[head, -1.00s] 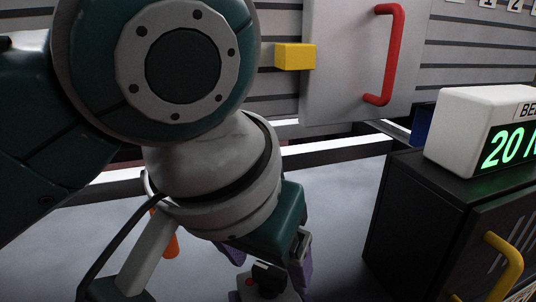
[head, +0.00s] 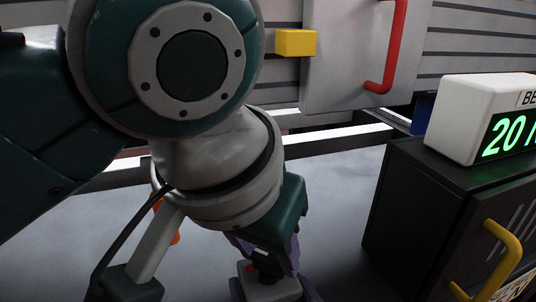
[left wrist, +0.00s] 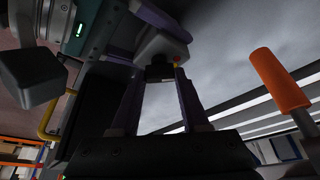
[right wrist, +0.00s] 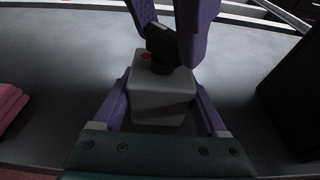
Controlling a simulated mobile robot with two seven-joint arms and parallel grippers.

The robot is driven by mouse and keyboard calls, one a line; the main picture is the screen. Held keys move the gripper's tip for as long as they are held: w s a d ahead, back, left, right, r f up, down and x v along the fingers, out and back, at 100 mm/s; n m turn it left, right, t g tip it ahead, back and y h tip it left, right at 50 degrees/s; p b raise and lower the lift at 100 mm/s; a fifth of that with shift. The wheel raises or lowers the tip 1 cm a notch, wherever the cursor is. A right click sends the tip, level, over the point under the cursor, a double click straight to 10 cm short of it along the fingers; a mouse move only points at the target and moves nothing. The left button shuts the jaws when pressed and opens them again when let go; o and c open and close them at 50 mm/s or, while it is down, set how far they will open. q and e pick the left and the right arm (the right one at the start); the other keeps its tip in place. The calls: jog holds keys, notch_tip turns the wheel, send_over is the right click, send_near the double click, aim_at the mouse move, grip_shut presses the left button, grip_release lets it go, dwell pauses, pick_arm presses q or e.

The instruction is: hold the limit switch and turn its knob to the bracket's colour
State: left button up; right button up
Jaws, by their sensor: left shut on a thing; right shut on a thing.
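The limit switch is a grey box (right wrist: 160,98) with a black knob (right wrist: 160,48) on top and a red dot beside the knob. It also shows low in the head view (head: 268,289) and in the left wrist view (left wrist: 160,46). My right gripper (right wrist: 160,100) is shut on the box, one purple finger at each side. My left gripper (left wrist: 160,78) is shut on the black knob, its fingers on both sides of it. My left arm covers much of the head view. I cannot tell which thing is the bracket, and the fingers partly hide the knob's pointing direction.
A black cabinet with a yellow handle (head: 505,255) stands at right, carrying a white box with a green display (head: 505,138). Behind are a panel with a red handle (head: 393,50) and a yellow block (head: 295,43). An orange grip (left wrist: 280,80) stands near my left gripper.

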pick_arm(q)
grip_shut()
jog(key=shift+w+a+m+g+h, duration=0.1)
jog(key=shift+m+g+h, duration=0.3)
jog(key=shift+m, duration=1)
jog(key=shift+m+g+h, duration=0.3)
jog(key=shift+m+h, duration=0.1)
jog(key=shift+m, duration=1)
jog(key=o, duration=1.1)
grip_release()
jog(key=shift+o, duration=0.2)
jog(key=shift+r, duration=0.1)
jog(key=v, duration=1.2)
jog(key=shift+w+a, duration=0.1)
